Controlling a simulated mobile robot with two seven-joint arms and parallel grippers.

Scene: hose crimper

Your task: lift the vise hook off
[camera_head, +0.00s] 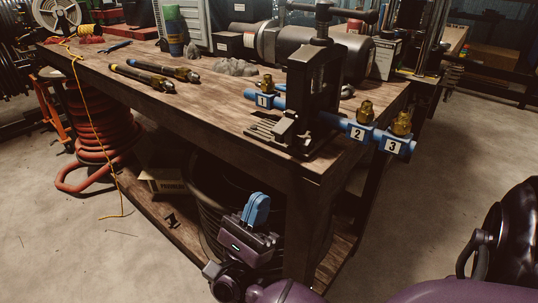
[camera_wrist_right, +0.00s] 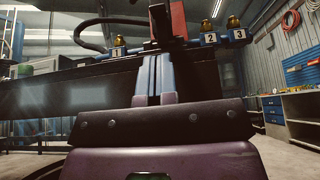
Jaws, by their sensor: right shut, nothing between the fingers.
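A black vise (camera_head: 315,85) stands on the near right corner of the wooden workbench, with a T-handle on top. It also shows in the right wrist view (camera_wrist_right: 161,22), dark and partly hidden. Its hook cannot be made out separately. A blue pipe (camera_head: 333,121) passes through the vise, with brass fittings and labels 1, 2 and 3. My right gripper (camera_head: 258,200), with blue fingers, is low in front of the bench, below the vise and apart from it. Its fingers are shut and empty, pointing up in the right wrist view (camera_wrist_right: 156,64). My left gripper is not in view.
The workbench (camera_head: 215,98) holds two black rods (camera_head: 155,76), a motor-like cylinder (camera_head: 310,50) and boxes behind the vise. Its front edge lies above my right gripper. A red coiled hose (camera_head: 100,130) is at the left. The floor at the right is open.

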